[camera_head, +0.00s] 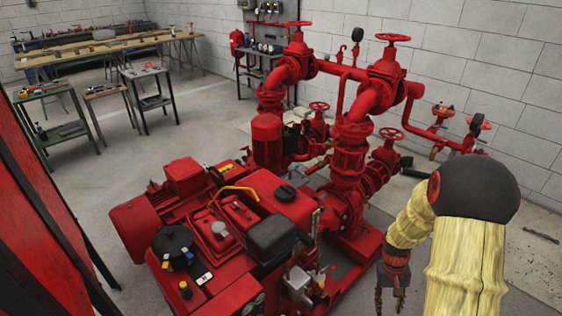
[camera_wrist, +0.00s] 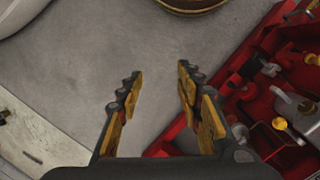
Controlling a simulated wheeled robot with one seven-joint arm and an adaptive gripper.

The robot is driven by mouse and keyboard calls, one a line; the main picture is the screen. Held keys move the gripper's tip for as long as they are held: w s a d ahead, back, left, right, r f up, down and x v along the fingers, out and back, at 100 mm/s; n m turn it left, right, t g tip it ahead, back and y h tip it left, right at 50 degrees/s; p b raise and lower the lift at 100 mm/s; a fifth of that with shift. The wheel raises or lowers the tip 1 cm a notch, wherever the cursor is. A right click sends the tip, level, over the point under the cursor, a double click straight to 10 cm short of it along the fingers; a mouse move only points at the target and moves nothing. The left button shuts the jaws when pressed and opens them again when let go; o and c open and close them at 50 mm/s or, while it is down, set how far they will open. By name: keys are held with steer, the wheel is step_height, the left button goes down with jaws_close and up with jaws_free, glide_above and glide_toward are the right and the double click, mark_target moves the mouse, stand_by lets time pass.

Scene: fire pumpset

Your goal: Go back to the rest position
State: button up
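My gripper (camera_head: 391,292) hangs at the lower right in the head view, under my yellow-sleeved arm, just right of the red pumpset. In the wrist view my gripper (camera_wrist: 157,85) has its two fingers spread apart. Nothing is between them, only grey floor below. The red pumpset (camera_head: 265,190) fills the middle of the head view, with its engine at the front and tall red pipes behind. Part of the red pumpset (camera_wrist: 268,80) also shows at the right of the wrist view, beside the right finger and apart from it.
Red handwheels (camera_head: 390,134) and pipes rise close to my arm. A white block wall (camera_head: 520,70) stands at the right. Workbenches (camera_head: 95,47) and small tables (camera_head: 145,73) with tools stand at the back left. Grey floor (camera_head: 100,190) is clear left of the pumpset.

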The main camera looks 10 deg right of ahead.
steer(key=s+a+r+n+t+p, duration=0.1)
steer(key=s+a+r, duration=0.3)
steer(key=r, duration=0.9)
steer(key=s+a+r+n+t+p, duration=0.1)
steer(key=s+a+r+t, duration=0.3)
steer(key=a+r, duration=0.6)
steer(key=s+a+r+n+t+p, duration=0.1)
steer(key=s+a+r, duration=0.3)
steer(key=r, duration=1.2)
steer(key=a+t, duration=0.1)
steer(key=a, duration=0.3)
steer(key=shift+s+r+t+y+p, duration=0.15)
steer(key=shift+s+t+y+p, duration=0.2)
steer(key=shift+t+y+p, duration=0.05)
steer(key=shift+d, duration=0.1)
